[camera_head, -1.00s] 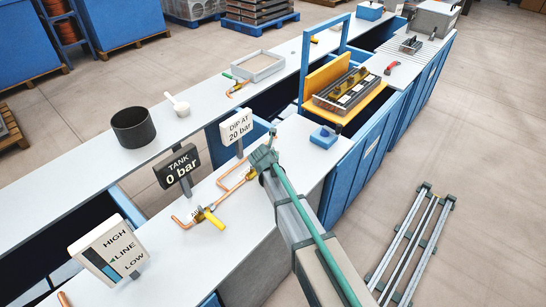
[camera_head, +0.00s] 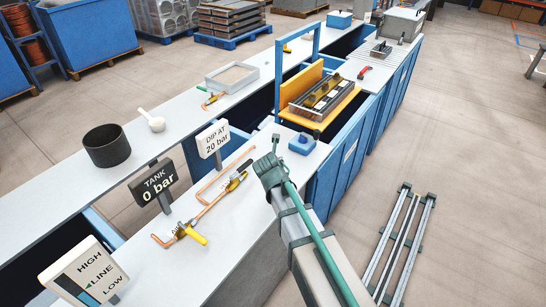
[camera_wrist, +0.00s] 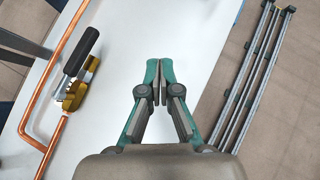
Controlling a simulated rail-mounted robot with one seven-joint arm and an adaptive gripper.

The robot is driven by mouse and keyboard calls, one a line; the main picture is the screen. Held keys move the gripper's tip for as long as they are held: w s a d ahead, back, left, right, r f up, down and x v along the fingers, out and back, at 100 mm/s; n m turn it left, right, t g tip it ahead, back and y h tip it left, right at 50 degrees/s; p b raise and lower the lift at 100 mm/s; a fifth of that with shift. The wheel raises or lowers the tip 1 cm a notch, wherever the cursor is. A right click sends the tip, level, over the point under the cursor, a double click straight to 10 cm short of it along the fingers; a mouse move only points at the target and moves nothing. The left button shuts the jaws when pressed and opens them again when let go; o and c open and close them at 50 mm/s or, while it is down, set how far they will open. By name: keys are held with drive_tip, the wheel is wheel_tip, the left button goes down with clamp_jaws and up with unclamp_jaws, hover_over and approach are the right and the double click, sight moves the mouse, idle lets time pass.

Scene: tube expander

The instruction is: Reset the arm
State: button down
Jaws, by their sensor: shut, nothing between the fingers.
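My gripper (camera_wrist: 160,72) is shut and empty in the wrist view, with its teal fingers together above the white bench top. In the head view my gripper (camera_head: 275,145) is at the end of the grey arm, over the near bench. A bent copper pipe (camera_wrist: 58,75) with a brass fitting (camera_wrist: 75,95) and a dark-handled tool (camera_wrist: 80,52) lies to the left of the fingers, apart from them. In the head view the copper pipe (camera_head: 205,208) runs along the bench, with a yellow-handled valve (camera_head: 190,233) at its near end.
Signs stand on the bench: TANK 0 bar (camera_head: 154,185), DIP AT 20 bar (camera_head: 213,139) and a HIGH/LINE/LOW gauge (camera_head: 85,275). A black pot (camera_head: 107,148) is on the far bench. A blue block (camera_head: 303,144) sits behind my gripper. Rails (camera_head: 400,245) lie on the floor to the right.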

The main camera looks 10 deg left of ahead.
drive_tip(key=s+d+f+m+g+h, duration=0.1)
drive_tip(key=s+d+f+m+g, duration=0.1)
drive_tip(key=s+d+f+m, duration=0.5)
drive_tip(key=s+d+f+m+g, duration=0.1)
drive_tip(key=d+f+m+g, duration=0.3)
drive_tip(key=d+m, duration=0.6)
drive_tip(key=s+d+f+m+g, duration=0.2)
drive_tip(key=s+d+f+m, duration=0.2)
drive_tip(key=s+d+m, duration=0.45)
drive_tip(key=s+d+f+m+g, duration=0.1)
drive_tip(key=s+d+f+m, duration=0.3)
drive_tip(key=m, duration=0.7)
drive_tip(key=s+f+g+b, duration=0.1)
drive_tip(key=s+f+g, duration=0.2)
drive_tip(key=s+f, duration=0.8)
drive_tip(key=s+a+f+g+b, duration=0.1)
drive_tip(key=s+f+g, duration=0.3)
drive_tip(key=s+f, duration=0.7)
drive_tip(key=s, duration=0.8)
drive_tip(key=shift+s+a+y+b, duration=0.15)
drive_tip(key=shift+a+y+b, duration=0.15)
drive_tip(key=shift+y+b, duration=0.1)
